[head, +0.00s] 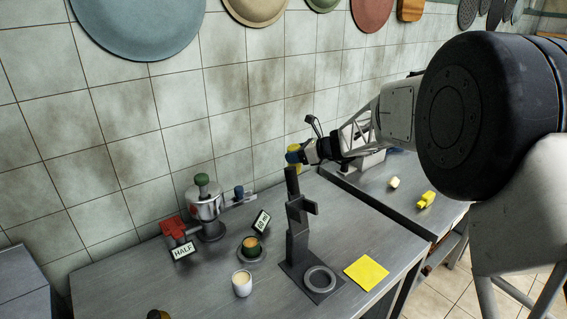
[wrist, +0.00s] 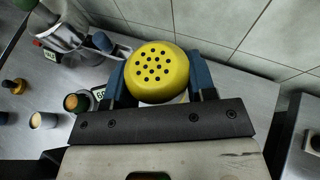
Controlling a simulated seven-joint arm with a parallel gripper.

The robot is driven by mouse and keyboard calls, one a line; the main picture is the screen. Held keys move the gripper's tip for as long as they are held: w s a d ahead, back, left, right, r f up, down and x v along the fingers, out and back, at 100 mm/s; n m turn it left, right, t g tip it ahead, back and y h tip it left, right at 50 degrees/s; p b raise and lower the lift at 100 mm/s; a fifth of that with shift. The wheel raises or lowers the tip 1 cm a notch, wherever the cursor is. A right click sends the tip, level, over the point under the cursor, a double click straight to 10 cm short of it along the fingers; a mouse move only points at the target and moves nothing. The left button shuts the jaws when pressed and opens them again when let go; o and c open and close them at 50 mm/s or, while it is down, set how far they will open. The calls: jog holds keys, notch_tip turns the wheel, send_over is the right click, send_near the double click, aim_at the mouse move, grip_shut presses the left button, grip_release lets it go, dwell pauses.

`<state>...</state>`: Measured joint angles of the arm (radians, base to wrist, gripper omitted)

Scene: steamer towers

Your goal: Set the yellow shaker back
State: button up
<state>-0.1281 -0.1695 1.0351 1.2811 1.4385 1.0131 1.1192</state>
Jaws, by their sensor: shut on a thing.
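The yellow shaker (wrist: 157,72), with a round lid dotted with dark holes, sits between the blue fingers of my gripper (wrist: 160,85) in the wrist view. My gripper is shut on it. In the head view the shaker (head: 294,166) is held in the air at my gripper (head: 294,153), just above and behind the top of a dark upright stand (head: 297,240). The shaker's lower body is mostly hidden in the wrist view. A flat yellow square (head: 366,272) lies on the counter to the right of the stand's base.
A steel pot (head: 206,212) with a green knob, a "HALF" sign (head: 183,251), a green-and-orange cup (head: 251,246) on a saucer and a white cup (head: 242,284) stand left of the stand. A yellow item (head: 426,200) lies on the right counter. The tiled wall is behind.

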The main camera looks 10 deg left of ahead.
jog(key=w+d+r+m+t+h, duration=0.25)
jog(key=d+m+t+h, duration=0.2)
jog(key=d, duration=0.35)
jog(key=w+d+r+m+t+h, duration=0.1)
jog(key=w+d+m+t+h, duration=0.25)
jog(key=d+m, duration=0.4)
jog(key=shift+w+a+n+g+y, duration=2)
jog(key=shift+a+n+y, duration=1)
jog(key=shift+a+n, duration=1.55)
jog(key=s+a+f+n+g, duration=0.3)
jog(key=a+f+n+g, duration=0.2)
jog(key=a+g, duration=0.3)
jog(key=s+a+f+n+g, duration=0.3)
jog(key=a+f+n+g, duration=0.3)
jog(key=a+n+g, duration=0.1)
jog(key=shift+a+f+n+g, duration=0.2)
jog(key=shift+a+n+g, duration=0.25)
jog(key=shift+n, duration=0.2)
jog(key=shift+w+f, duration=0.1)
jog(key=shift+f, duration=0.05)
jog(key=shift+f, duration=2.8)
jog(key=shift+f, duration=0.6)
